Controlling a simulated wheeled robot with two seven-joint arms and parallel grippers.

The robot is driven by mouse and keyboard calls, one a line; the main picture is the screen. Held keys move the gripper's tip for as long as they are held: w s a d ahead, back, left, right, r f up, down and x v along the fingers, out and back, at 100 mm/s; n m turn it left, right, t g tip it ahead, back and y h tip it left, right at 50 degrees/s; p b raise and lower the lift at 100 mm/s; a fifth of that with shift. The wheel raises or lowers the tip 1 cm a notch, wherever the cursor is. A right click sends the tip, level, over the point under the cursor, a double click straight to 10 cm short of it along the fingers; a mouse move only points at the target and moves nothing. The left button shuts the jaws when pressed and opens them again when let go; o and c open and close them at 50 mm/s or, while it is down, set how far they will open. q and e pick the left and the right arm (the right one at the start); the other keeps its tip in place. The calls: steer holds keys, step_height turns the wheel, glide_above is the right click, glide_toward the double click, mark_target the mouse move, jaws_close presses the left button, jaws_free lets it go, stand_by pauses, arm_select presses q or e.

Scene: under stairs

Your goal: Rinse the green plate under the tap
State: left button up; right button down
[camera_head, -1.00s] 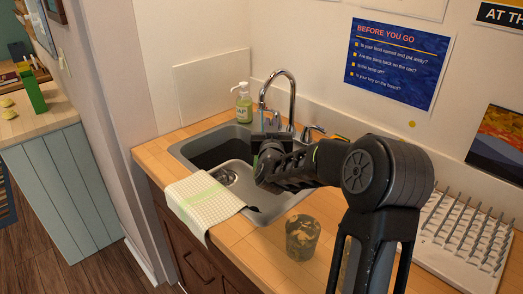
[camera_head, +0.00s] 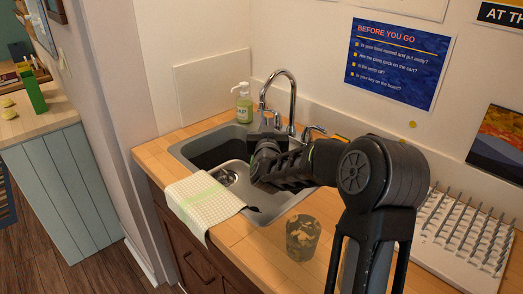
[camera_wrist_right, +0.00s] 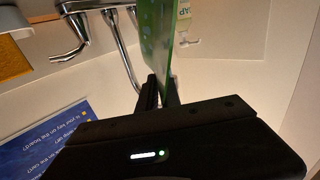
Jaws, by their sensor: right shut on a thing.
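The green plate (camera_wrist_right: 158,40) shows nearly edge-on in the right wrist view, held between the fingers of my right gripper (camera_wrist_right: 160,92). In the head view my right gripper (camera_head: 266,132) is over the sink, close below the tap's spout; the plate cannot be made out there. The chrome tap (camera_head: 292,95) arches over the back of the grey sink (camera_head: 188,148). Chrome tap parts also show left of the plate in the right wrist view (camera_wrist_right: 122,45). I see no clear water stream now. My left gripper is not in view.
A soap bottle (camera_head: 243,104) stands at the sink's back left corner. A checked cloth (camera_head: 205,196) hangs over the front rim. A patterned cup (camera_head: 302,238) stands on the wooden counter, with a white drying rack (camera_head: 450,235) at right.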

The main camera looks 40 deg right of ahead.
steer(key=shift+s+d, duration=0.1)
steer(key=shift+d, duration=0.05)
stand_by(0.4)
steer(key=shift+s+d+b, duration=0.3)
steer(key=shift+s+b, duration=0.05)
steer(key=shift+b, duration=0.1)
steer(key=shift+a, duration=0.1)
stand_by(0.3)
steer(key=b+v, duration=0.1)
steer(key=v, duration=0.6)
steer(key=shift+a, duration=0.6)
steer(key=shift+s+r, duration=0.1)
steer(key=shift+r, duration=0.05)
stand_by(1.1)
steer(key=s+a+r+p, duration=0.3)
steer(key=r, duration=0.1)
steer(key=shift+s+a, duration=0.25)
steer(key=shift+a, duration=0.05)
